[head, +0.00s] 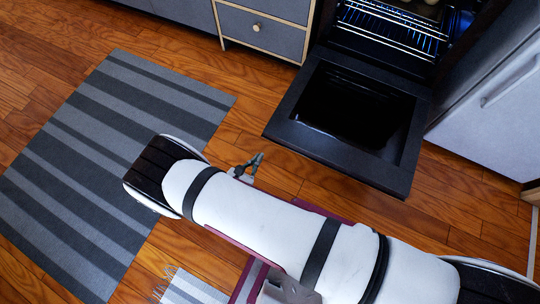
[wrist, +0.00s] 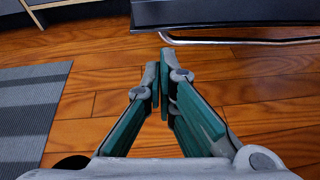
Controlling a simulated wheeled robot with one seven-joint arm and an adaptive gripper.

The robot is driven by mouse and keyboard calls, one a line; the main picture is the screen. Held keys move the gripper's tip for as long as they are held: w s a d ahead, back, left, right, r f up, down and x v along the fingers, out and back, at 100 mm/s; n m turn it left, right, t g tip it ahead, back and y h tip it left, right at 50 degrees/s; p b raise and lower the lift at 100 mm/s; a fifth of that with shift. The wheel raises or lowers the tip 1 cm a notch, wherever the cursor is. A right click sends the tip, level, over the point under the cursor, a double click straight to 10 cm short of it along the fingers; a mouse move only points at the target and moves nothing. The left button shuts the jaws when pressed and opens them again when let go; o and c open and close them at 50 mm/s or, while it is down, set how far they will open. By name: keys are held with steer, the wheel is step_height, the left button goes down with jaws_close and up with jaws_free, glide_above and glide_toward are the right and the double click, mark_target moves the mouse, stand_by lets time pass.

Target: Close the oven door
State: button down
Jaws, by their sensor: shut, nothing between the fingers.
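The oven door (head: 285,127) is black with a dark glass panel. It hangs folded down and open in the head view, sticking out over the wooden floor. The lit oven (head: 405,22) behind it shows wire racks. My gripper (head: 257,160) is to the left of the door's front left corner, low over the floor, apart from the door. In the wrist view, my gripper (wrist: 161,80) is shut and empty. The door's edge (wrist: 230,15) and its metal handle bar (wrist: 240,41) show ahead, at the top right.
A grey drawer cabinet (head: 265,27) stands left of the oven. A white cabinet with a handle (head: 495,105) stands to its right. A grey striped rug (head: 105,150) lies on the floor at left. Bare wooden floor (head: 240,125) lies between rug and door.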

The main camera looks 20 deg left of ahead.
steer(key=w+d+f+n+y+b, duration=0.1)
steer(key=w+f+b, duration=0.4)
steer(key=w+f, duration=0.2)
steer(key=shift+w+r, duration=0.1)
steer(key=shift+r, duration=1.9)
